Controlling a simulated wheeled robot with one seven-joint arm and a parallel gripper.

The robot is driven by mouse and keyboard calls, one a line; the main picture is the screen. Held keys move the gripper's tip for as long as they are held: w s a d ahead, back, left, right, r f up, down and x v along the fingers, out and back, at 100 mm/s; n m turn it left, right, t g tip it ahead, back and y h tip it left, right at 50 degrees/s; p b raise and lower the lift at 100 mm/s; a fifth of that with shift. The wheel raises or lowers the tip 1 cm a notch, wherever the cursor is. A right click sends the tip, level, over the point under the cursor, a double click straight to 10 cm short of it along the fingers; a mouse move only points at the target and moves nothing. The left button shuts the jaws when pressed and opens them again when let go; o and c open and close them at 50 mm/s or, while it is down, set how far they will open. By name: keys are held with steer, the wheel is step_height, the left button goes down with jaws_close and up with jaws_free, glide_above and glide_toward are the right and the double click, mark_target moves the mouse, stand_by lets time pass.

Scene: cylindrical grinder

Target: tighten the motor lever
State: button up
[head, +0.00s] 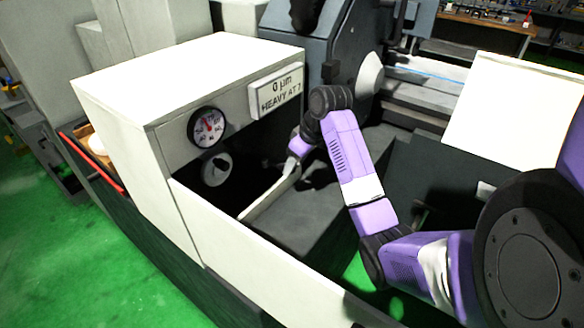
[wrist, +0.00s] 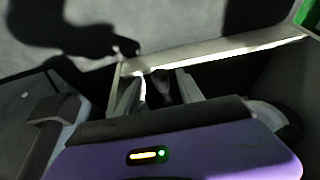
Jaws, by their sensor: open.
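My gripper (head: 290,164) reaches into the dark recess of the grinder, below the sign panel. In the wrist view my gripper (wrist: 159,78) has its two pale fingers apart. A dark, rounded piece (wrist: 161,88) shows between the fingers; it may be the motor lever, but shadow hides its shape. I cannot tell whether the fingers touch it. A pale ledge (wrist: 220,51) runs just beyond the fingertips. In the head view no lever can be made out clearly, as my arm and the shadow cover that area.
A dial gauge (head: 207,128) and a round knob (head: 216,169) sit on the white cabinet (head: 170,140) to the left. A sign panel (head: 275,91) juts out above my gripper. A white wall (head: 250,245) edges the recess in front. A white panel (head: 510,110) stands at right.

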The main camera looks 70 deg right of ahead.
steer(key=shift+x, duration=0.85)
jaws_close()
stand_by(0.8)
